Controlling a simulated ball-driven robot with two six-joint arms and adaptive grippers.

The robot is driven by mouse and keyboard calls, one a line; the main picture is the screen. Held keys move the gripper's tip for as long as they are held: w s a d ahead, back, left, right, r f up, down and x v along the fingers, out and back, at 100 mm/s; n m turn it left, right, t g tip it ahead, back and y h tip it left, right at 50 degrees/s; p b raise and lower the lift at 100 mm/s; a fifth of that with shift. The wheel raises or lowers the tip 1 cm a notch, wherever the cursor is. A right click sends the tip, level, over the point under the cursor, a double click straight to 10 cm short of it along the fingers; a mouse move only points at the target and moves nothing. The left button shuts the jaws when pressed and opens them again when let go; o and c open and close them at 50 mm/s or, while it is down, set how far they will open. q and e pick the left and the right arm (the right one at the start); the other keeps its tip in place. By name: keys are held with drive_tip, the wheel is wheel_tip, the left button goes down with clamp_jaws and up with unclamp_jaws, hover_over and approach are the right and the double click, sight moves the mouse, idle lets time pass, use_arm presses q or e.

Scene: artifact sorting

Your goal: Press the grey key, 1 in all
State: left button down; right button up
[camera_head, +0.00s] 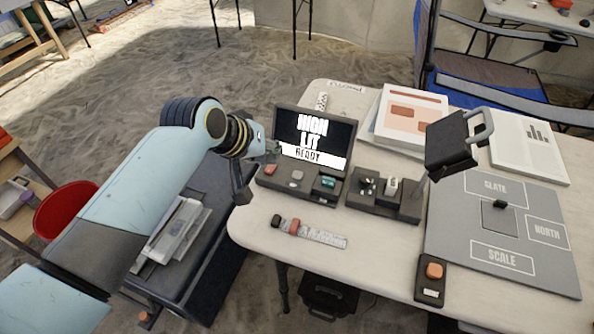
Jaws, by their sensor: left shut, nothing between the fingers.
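A dark console with a tilted screen (312,138) stands at the back left of the table. The screen reads "HIGH LIT READY". On its base sit a red key (270,169), a grey key (296,175) and a green key (328,182) in a row. The grey key is in plain sight between the other two. My right gripper is not in view.
A dark block with small parts (383,199) stands right of the console. A labelled strip (322,236) lies in front. A grey board (460,232), an orange button box (432,281) and a dark lamp-like head (449,147) are at right. The front middle of the table (375,262) is bare.

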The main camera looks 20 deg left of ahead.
use_arm(q)
drive_tip(key=w+d+n+t, duration=0.1)
drive_tip(key=w+d, duration=0.1)
drive_tip(key=w, duration=0.4)
drive_tip(key=shift+w+d+n+h, duration=0.3)
drive_tip(key=shift+w+d, duration=0.05)
drive_tip(key=shift+w, duration=0.05)
drive_tip(key=b, duration=0.8)
hover_over(295, 173)
wheel_tip(295, 173, down, 8)
drive_tip(key=shift+r, duration=0.1)
drive_tip(key=shift+f+b, duration=0.3)
drive_tip(key=shift+f, duration=0.1)
drive_tip(key=shift+f, duration=0.2)
drive_tip(key=shift+f, duration=0.25)
